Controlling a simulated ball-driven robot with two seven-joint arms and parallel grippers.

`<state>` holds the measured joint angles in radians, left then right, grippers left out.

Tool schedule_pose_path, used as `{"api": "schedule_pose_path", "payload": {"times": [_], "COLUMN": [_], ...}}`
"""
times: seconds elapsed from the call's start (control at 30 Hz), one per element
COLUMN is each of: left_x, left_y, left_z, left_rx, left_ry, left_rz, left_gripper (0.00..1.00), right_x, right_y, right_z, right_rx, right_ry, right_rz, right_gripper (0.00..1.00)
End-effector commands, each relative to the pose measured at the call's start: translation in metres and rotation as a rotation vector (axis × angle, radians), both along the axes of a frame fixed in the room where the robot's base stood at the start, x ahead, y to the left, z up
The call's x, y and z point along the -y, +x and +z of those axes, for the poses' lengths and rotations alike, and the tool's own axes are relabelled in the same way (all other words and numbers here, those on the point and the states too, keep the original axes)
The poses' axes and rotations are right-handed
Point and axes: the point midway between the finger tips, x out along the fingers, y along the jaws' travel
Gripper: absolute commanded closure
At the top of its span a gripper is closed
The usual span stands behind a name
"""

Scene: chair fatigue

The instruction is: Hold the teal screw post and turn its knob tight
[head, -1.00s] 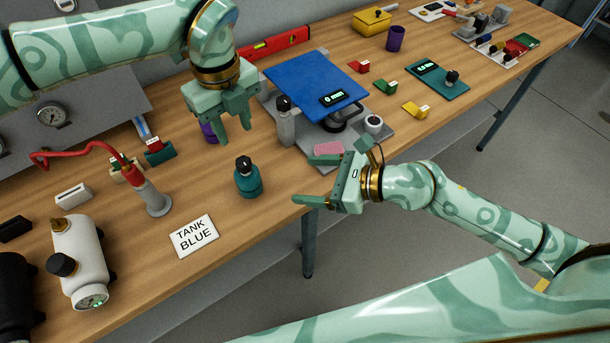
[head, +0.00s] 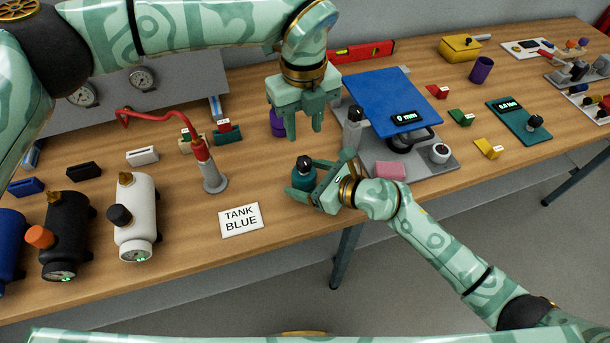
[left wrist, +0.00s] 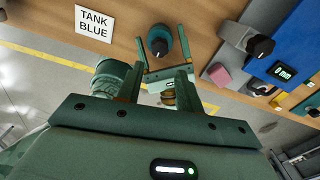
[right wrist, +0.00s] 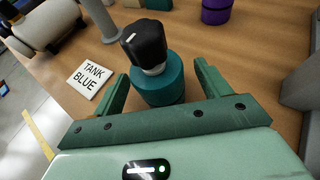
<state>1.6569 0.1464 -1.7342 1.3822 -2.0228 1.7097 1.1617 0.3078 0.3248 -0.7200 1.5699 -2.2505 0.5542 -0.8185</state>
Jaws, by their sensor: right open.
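The teal screw post (head: 304,180) stands upright near the front edge of the workbench, with a black knob (head: 304,161) on top. My right gripper (head: 303,178) is open low around the post, one finger on each side. In the right wrist view the post (right wrist: 158,86) stands between the spread fingers, its knob (right wrist: 143,42) with a white mark rising above them; contact is not clear. My left gripper (head: 304,133) is open and empty, pointing down above and behind the post. The left wrist view shows the post (left wrist: 152,36) beyond its parted fingers.
A grey stand with a blue plate (head: 395,97) is right of the post. A purple cylinder (head: 277,123) stands behind it. A "TANK BLUE" card (head: 240,220), a red-topped grey post (head: 213,178) and several tanks are left. Bare wood lies between card and post.

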Motion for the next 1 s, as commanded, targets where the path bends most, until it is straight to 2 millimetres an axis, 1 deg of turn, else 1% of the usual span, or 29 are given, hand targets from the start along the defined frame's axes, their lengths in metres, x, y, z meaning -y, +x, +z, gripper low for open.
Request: {"api": "schedule_pose_path", "payload": {"times": [0.1,0.37,0.4,0.47,0.5,0.57,0.6,0.63,0.67,0.7,0.8,0.83,0.93,1.0], "left_x": [0.0,0.0,0.0,0.0,0.0,0.0,0.0,0.0,0.0,0.0,0.001,0.0,0.0,0.001], "left_y": [0.0,0.0,0.0,0.0,0.0,0.0,0.0,0.0,0.0,0.0,0.001,0.0,0.0,-0.001], "left_z": [0.0,0.0,0.0,0.0,0.0,0.0,0.0,0.0,0.001,0.006,0.025,0.025,0.018,0.008], "left_rx": [0.0,0.0,0.0,0.0,0.0,0.0,0.0,0.0,0.0,0.002,0.003,0.001,-0.002,-0.004], "left_ry": [0.0,0.0,0.0,0.0,0.0,0.0,0.0,0.0,0.0,-0.001,-0.001,0.0,0.001,0.001], "left_rz": [0.0,0.0,0.0,0.0,0.0,0.0,0.0,0.0,0.001,0.01,0.051,0.055,0.054,0.054], "left_gripper": [0.64,0.64,0.64,0.64,0.64,0.64,0.64,0.61,0.53,0.48,0.48,0.48,0.48,0.48], "right_x": [-0.005,-0.006,-0.006,-0.006,-0.006,-0.006,-0.006,-0.006,-0.006,-0.006,-0.006,-0.006,-0.006,-0.006], "right_y": [0.004,0.004,0.004,0.004,0.004,0.004,0.004,0.004,0.004,0.004,0.004,0.004,0.004,0.004], "right_z": [-0.002,-0.003,-0.003,-0.003,-0.003,-0.003,-0.003,-0.003,-0.003,-0.003,-0.003,-0.003,-0.003,-0.003], "right_rx": [0.001,0.001,0.001,0.001,0.001,0.001,0.001,0.001,0.001,0.001,0.001,0.001,0.001,0.001], "right_ry": [-0.001,-0.001,-0.001,-0.001,-0.001,-0.001,-0.001,-0.001,-0.001,-0.001,-0.001,-0.001,-0.001,-0.001], "right_rz": [0.0,0.0,0.0,0.0,0.0,0.0,0.0,0.0,0.0,0.0,-0.001,-0.001,-0.001,-0.001], "right_gripper": [0.24,0.24,0.3,0.46,0.57,0.74,0.85,0.88,0.88,0.88,0.88,0.88,0.88,0.88]}}
